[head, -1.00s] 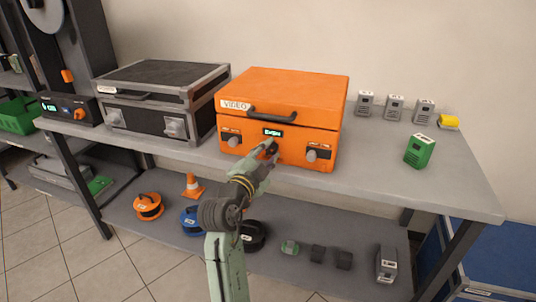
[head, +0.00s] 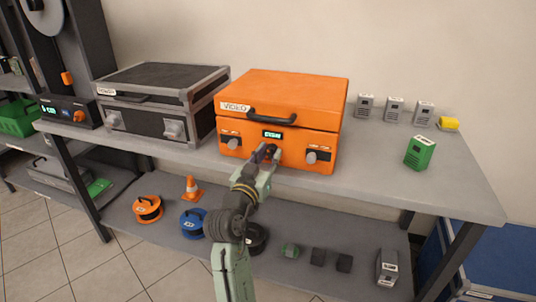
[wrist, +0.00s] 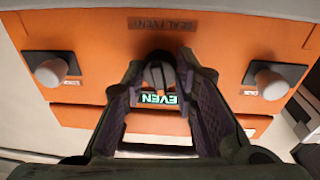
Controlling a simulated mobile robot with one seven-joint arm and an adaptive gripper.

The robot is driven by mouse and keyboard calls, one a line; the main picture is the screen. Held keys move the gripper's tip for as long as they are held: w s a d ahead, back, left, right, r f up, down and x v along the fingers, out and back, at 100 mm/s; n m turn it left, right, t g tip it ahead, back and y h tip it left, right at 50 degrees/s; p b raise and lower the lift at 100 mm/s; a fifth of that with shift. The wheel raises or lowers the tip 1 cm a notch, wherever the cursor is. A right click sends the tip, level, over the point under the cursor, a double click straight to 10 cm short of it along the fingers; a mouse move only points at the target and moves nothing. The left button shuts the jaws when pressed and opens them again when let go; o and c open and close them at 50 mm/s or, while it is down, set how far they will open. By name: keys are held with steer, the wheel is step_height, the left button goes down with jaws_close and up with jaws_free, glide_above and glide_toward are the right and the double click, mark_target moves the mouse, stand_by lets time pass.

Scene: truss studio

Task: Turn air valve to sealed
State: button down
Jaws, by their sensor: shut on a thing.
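An orange case (head: 300,92) marked VIDEO stands closed on the upper shelf. The air valve, a small dark knob (wrist: 158,73), is on its front face between the two latches. My gripper (head: 266,152) is at the middle of that face. In the wrist view my gripper (wrist: 160,84) has its fingers on both sides of the knob, shut on it. A dark label (wrist: 161,24) with faint lettering is on the face beyond the knob. In the head view my fingers mostly hide the knob.
Pale latches (wrist: 50,72) and (wrist: 271,84) stick out on both sides of my gripper. A black case (head: 160,90) stands to the left. A green block (head: 420,152) is to the right. Shelf room (head: 375,165) right of the orange case is clear.

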steer(key=n+p, duration=0.2)
steer(key=n, duration=0.2)
steer(key=shift+r+n+y, duration=0.1)
steer(key=shift+n+y, duration=0.2)
steer(key=shift+n, duration=0.1)
steer(key=shift+n+p, duration=0.5)
steer(key=shift+n, duration=0.6)
steer(key=c, duration=1.3)
jaws_free()
steer(key=v, duration=1.2)
steer(key=shift+d+f, duration=0.15)
steer(key=shift+f, duration=0.15)
